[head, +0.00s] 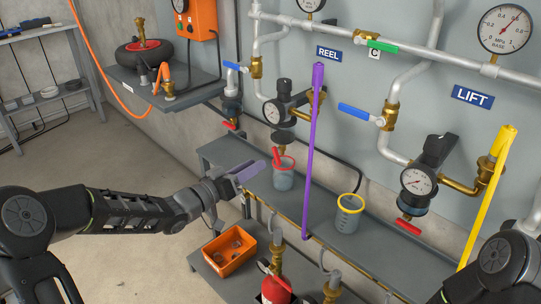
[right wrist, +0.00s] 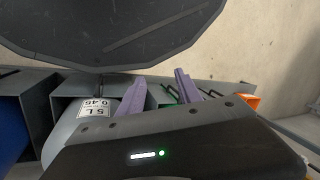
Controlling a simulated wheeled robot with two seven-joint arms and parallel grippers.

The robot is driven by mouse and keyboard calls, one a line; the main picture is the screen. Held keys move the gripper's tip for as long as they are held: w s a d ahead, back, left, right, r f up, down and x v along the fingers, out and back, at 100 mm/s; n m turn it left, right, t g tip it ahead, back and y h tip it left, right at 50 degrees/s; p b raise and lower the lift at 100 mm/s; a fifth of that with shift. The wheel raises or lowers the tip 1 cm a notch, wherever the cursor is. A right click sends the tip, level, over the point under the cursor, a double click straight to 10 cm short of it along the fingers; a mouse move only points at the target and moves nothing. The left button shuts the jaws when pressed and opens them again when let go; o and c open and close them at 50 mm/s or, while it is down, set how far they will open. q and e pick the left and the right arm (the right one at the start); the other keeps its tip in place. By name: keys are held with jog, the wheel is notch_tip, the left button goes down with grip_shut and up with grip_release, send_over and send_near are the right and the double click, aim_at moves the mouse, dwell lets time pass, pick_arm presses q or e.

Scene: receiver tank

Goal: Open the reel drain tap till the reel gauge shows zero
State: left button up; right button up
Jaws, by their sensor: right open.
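The reel gauge (head: 272,112) hangs on the filter unit below the REEL sign (head: 328,54); its reading is too small to tell. The reel drain tap (head: 277,156) has a red handle and sits below that unit, at the mouth of a red-rimmed cup (head: 283,180). My left gripper (head: 252,171) has purple fingers and is just left of the cup, apart from the tap; its finger gap cannot be made out. My right gripper (right wrist: 158,90) is open in the right wrist view, with nothing seen between its fingers.
A yellow-rimmed cup (head: 347,214) stands on the shelf (head: 320,222). The purple hose (head: 312,150) hangs right of the reel unit. The LIFT unit has its own gauge (head: 418,180) and red tap (head: 408,227). An orange bin (head: 229,251) is below.

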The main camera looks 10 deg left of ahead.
aim_at(277, 156)
pick_arm(q)
jog(key=b+x, duration=0.1)
jog(key=x, duration=0.6)
jog(key=shift+w+d, duration=0.2)
jog(key=shift+w, duration=0.05)
grip_shut()
dwell(0.4)
